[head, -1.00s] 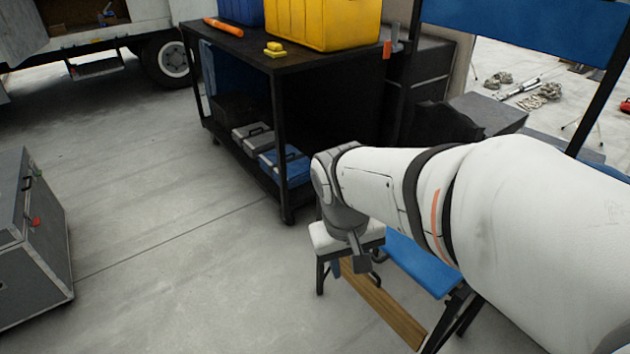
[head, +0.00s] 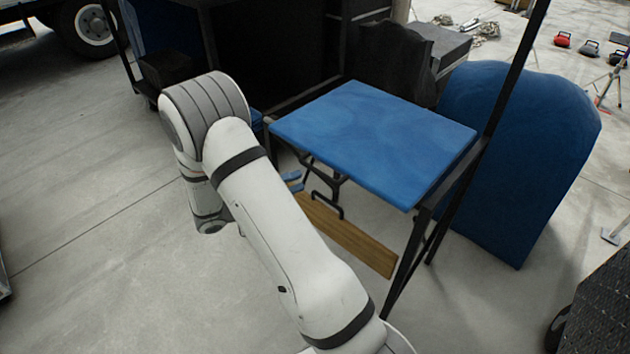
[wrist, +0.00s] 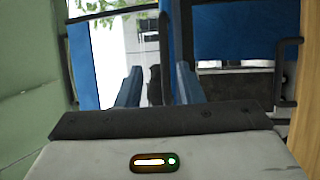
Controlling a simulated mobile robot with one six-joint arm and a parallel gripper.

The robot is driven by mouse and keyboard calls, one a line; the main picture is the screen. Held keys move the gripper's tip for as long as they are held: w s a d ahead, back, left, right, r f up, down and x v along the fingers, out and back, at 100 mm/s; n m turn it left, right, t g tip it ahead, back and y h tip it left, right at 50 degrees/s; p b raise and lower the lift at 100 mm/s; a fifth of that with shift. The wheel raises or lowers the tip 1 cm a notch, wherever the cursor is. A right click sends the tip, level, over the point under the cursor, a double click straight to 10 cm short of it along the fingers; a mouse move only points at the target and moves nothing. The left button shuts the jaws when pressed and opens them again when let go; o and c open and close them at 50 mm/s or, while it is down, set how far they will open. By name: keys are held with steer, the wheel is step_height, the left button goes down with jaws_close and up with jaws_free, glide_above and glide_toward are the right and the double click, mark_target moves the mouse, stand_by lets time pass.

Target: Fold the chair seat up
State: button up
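The tall black-framed chair has a flat, level blue seat (head: 375,140). A wooden footrest board (head: 350,235) with a black handle (head: 327,205) hangs tilted below it. My gripper (wrist: 157,78) shows two blue fingers apart in the wrist view, with nothing clearly held between them. In the head view my arm hides most of it; small blue tips (head: 292,180) show left of the chair, below seat height. In the wrist view, blue panels are ahead, and a dark handle (wrist: 288,75) and wood (wrist: 306,95) are at the right. I cannot tell whether the fingers touch the chair.
A black shelf cart (head: 275,45) stands behind the chair. A large blue rounded panel (head: 520,150) stands at the right of the chair. A dark textured case (head: 605,310) is at the lower right. The concrete floor (head: 100,230) at the left is mostly clear.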

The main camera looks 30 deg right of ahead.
mark_target(318, 170)
steer(key=shift+t, duration=0.4)
steer(key=d, duration=0.7)
steer(key=shift+w+d+r, duration=0.1)
steer(key=shift+w+r, duration=0.05)
steer(key=shift+r, duration=0.05)
jaws_close()
